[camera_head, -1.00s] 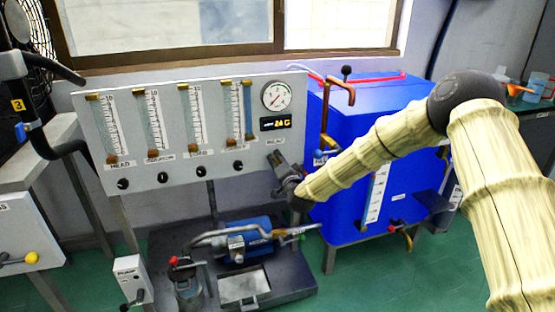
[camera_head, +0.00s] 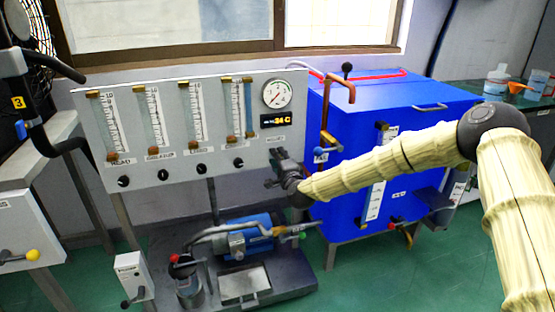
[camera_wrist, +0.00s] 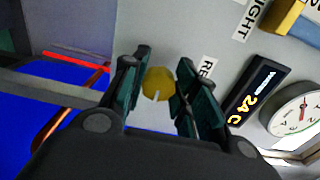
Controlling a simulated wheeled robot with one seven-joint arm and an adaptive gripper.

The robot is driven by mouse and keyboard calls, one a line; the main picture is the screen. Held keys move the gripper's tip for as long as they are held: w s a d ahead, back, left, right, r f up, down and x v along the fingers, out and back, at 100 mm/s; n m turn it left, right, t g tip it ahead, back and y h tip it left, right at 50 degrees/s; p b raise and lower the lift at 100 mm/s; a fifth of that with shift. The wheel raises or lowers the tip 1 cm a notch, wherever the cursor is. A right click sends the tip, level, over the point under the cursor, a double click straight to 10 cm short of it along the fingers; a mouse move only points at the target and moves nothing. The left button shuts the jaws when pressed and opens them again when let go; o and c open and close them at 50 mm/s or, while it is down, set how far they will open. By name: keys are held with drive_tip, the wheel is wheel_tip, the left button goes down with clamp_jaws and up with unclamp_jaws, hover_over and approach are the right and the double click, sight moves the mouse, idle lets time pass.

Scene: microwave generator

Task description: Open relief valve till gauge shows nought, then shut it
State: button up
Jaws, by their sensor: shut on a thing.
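The relief valve knob (camera_wrist: 158,84) is small, yellow and round with a pale slot, and sits between my fingers in the wrist view. A partly hidden label starting "RE" (camera_wrist: 208,70) is beside it on the panel. My gripper (camera_wrist: 162,86) is shut on the knob. In the head view my gripper (camera_head: 277,168) is at the panel's lower right corner and hides the knob. The round white gauge (camera_head: 277,94) is above it, and also shows in the wrist view (camera_wrist: 297,116). Its red needle is too small to read exactly.
The grey panel (camera_head: 205,172) carries several flow tubes, black knobs and a digital display (camera_head: 276,121). A blue tank (camera_head: 345,215) with copper pipes stands close to the right of my gripper. A blue pump (camera_head: 250,236) sits below. Green floor shows in front.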

idle(0.3)
drive_tip(key=o, duration=1)
drive_tip(key=v, duration=1.2)
